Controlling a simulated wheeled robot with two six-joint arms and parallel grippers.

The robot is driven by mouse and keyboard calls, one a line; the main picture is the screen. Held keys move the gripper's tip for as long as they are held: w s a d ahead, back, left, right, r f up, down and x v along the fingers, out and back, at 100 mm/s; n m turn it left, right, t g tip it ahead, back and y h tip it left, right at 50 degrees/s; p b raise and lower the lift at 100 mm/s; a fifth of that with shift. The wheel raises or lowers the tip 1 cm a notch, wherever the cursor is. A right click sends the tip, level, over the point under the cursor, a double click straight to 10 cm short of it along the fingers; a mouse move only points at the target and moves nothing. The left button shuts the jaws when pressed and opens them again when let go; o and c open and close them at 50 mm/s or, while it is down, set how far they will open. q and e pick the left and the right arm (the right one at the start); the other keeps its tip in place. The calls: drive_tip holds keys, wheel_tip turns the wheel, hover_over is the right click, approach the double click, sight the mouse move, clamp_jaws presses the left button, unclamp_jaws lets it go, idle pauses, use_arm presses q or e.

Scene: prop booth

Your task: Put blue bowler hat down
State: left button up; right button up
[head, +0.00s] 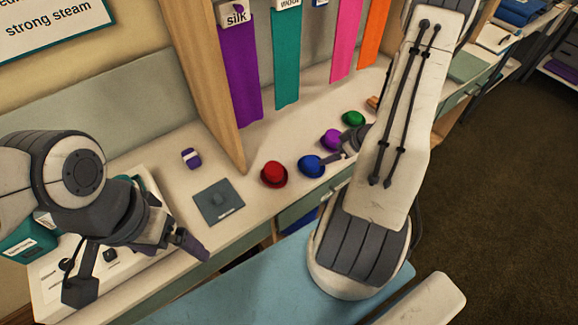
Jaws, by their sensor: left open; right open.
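The blue bowler hat (311,166) sits on the pale counter (240,226), brim down, between the red bowler hat (274,174) and the purple bowler hat (331,140). My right gripper (342,154) is open just right of the blue hat, with a fingertip close to its brim; I cannot tell whether they touch. My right arm hides part of the counter behind the gripper. My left gripper (136,266) is open and empty at the lower left, over the front of the counter, far from the hats.
A green hat (353,118) stands beyond the purple one. A grey square pad (218,201) and a small purple item (191,158) lie left of the hats. A wooden divider (205,80) and hanging purple (240,75) and teal (285,60) cloths stand behind.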

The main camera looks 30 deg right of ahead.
sight(312, 161)
drive_tip(key=x, duration=0.5)
drive_tip(key=shift+w+a+r, duration=0.1)
drive_tip(key=shift+a, duration=0.1)
drive_tip(key=x, duration=0.1)
drive_tip(key=p+x, duration=0.1)
drive_tip(key=x, duration=0.2)
drive_tip(key=shift+w+a+p, duration=0.1)
drive_tip(key=shift+a+p, duration=0.3)
drive_tip(key=shift+w+f, duration=0.25)
drive_tip(key=shift+f, duration=0.35)
drive_tip(key=c, duration=1.5)
drive_tip(key=shift+r, duration=0.15)
